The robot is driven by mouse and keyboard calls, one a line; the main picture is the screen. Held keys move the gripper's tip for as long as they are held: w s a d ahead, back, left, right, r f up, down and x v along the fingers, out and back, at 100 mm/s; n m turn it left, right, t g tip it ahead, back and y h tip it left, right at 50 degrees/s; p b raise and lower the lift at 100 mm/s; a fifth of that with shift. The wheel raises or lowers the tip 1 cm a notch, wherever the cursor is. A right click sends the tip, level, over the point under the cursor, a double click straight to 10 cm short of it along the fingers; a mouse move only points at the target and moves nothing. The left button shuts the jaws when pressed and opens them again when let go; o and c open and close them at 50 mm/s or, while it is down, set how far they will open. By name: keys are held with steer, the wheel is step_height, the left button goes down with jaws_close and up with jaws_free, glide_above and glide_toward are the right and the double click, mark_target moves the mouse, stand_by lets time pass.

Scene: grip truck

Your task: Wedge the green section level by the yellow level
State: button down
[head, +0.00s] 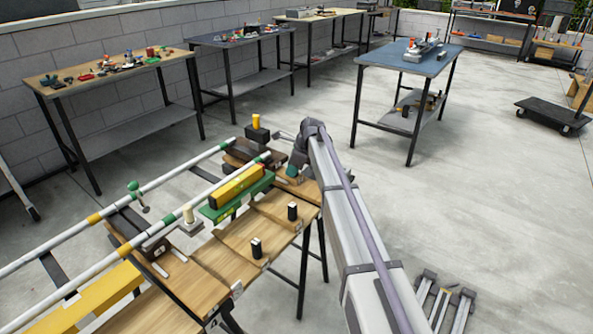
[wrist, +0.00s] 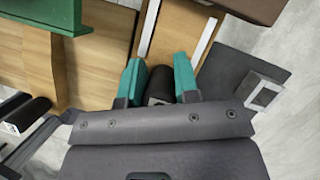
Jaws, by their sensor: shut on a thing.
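Two white rails (head: 215,182) with green bands run side by side over the wooden bench top. A yellow level (head: 237,186), a bar on a green base (head: 238,205), lies beside the near rail; whether it is level is too small to read. My gripper (head: 292,170) is at the bench's far right end, to the right of the yellow level. In the wrist view its teal fingers (wrist: 159,80) are shut on a small dark block (wrist: 159,88), low over a wooden board; I cannot tell if it touches the board. Its shape is partly hidden, so I cannot confirm a wedge.
Two dark blocks stand on the bench, one near its right edge (head: 292,211) and one nearer me (head: 257,248). A blue-topped table (head: 410,55) stands behind; the floor between is clear.

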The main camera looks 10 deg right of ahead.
mark_target(276, 170)
steer(key=shift+w+a, duration=1.3)
steer(key=shift+w+a+r, duration=0.2)
steer(key=shift+w+a, duration=0.25)
steer(key=shift+w, duration=0.15)
steer(key=c, duration=0.9)
jaws_free()
steer(key=shift+a+r, duration=0.1)
steer(key=shift+r, duration=0.05)
steer(key=shift+o, duration=0.2)
steer(key=shift+s+p+v, duration=0.15)
steer(key=shift+p+v, duration=0.6)
steer(key=shift+p, duration=0.1)
steer(key=shift+s+p+v, duration=0.15)
steer(key=shift+p+v, duration=0.65)
steer(key=shift+p, duration=0.05)
steer(key=shift+a, duration=0.1)
steer(key=shift+s, duration=0.15)
steer(key=s+d+r+p, duration=0.2)
steer(key=s+d+p, duration=0.1)
steer(key=s+d, duration=0.3)
steer(key=shift+s+d+r, duration=0.35)
steer(key=shift+d+r, duration=0.05)
steer(key=shift+d, duration=0.1)
